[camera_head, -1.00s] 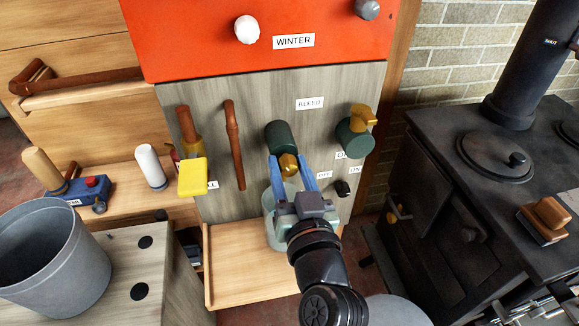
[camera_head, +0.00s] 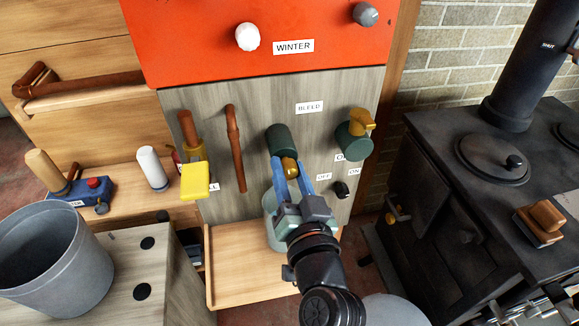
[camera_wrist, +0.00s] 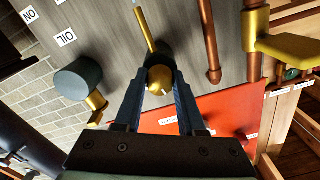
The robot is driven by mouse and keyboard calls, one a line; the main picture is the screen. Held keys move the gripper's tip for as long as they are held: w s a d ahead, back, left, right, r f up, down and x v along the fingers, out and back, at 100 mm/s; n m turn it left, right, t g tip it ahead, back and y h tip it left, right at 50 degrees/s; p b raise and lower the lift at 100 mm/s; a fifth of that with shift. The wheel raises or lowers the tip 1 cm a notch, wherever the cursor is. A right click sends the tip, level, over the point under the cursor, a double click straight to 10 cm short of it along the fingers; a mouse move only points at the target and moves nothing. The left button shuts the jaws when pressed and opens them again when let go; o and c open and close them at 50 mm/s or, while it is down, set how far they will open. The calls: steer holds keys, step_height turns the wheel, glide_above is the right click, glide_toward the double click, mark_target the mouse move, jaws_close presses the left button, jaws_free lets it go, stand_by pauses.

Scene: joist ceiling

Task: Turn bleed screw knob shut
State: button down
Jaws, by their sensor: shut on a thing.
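The bleed screw knob (camera_head: 290,165) is a small brass knob on the front end of a dark green cylinder (camera_head: 279,139), below the BLEED label (camera_head: 310,107) on the grey wood panel. It also shows in the wrist view as a round brass end with a light mark (camera_wrist: 158,80). My gripper (camera_head: 289,170) has its two blue fingers on either side of the knob and is shut on it. In the wrist view the fingers (camera_wrist: 158,84) flank the knob closely. The fingers partly hide the knob's sides in the head view.
A pale container (camera_head: 270,203) stands behind my gripper on a wooden shelf (camera_head: 240,262). A green valve with a brass handle (camera_head: 361,120) is close on the right. A copper pipe (camera_head: 236,150) and yellow lever (camera_head: 195,182) are left. A black stove (camera_head: 450,190) stands right.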

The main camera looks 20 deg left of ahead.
steer(key=shift+m+p, duration=0.45)
steer(key=shift+m, duration=0.85)
steer(key=c, duration=0.5)
jaws_free()
steer(key=b+v, duration=0.1)
steer(key=v, duration=1.2)
